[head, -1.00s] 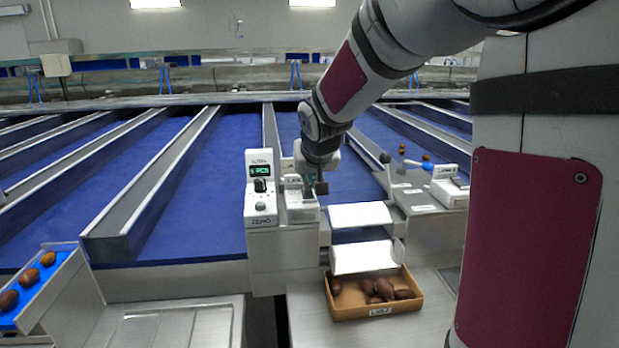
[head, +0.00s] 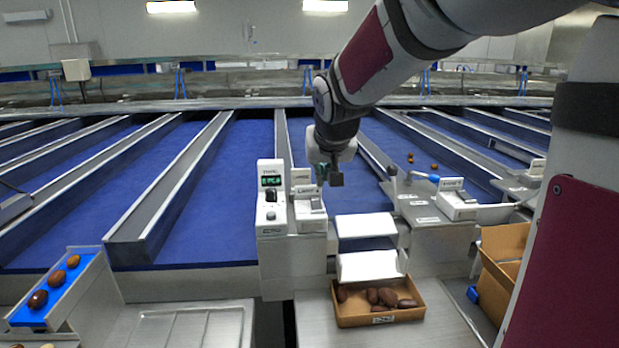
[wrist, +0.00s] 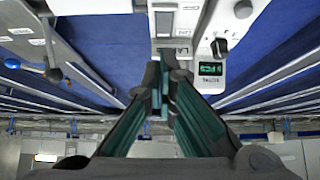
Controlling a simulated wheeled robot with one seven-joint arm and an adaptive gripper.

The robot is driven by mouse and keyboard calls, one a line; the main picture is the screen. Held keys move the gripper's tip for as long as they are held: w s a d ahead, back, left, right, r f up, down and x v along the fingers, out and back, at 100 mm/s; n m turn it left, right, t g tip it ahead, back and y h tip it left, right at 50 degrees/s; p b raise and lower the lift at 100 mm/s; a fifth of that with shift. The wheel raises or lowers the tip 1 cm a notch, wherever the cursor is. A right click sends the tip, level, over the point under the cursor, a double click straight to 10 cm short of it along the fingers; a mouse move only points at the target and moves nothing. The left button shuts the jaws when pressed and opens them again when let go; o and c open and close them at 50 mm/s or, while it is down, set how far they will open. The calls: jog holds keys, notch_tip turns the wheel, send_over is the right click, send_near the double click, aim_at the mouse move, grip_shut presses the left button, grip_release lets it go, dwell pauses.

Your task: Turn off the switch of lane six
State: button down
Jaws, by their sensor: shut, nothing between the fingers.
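A white switch box (head: 311,222) with a grey rocker (head: 315,203) stands on the post between the lanes, right beside the display unit. It also shows upside down in the wrist view (wrist: 166,47), beyond the fingertips, with its label only partly readable. My gripper (head: 329,178) is shut and empty, just above and to the right of this switch box in the head view; the fingertips (wrist: 161,75) look apart from it. A second switch box (head: 456,207) with a grey rocker stands farther right. I cannot read a lane number on either with certainty.
The display unit (head: 270,225) has a green readout and a black knob. White chute flaps (head: 365,226) sit over a cardboard box (head: 378,319) of dates. A lever with a round knob (head: 392,171) and a blue-handled tap (head: 425,177) stand right. Another carton (head: 505,240) is open.

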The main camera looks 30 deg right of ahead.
jog(key=shift+s+f+v, duration=0.15)
jog(key=shift+v, duration=0.85)
jog(key=shift+s+f+v, duration=0.15)
jog(key=shift+s+v, duration=0.05)
jog(key=shift+v, duration=0.85)
jog(key=shift+a, duration=0.1)
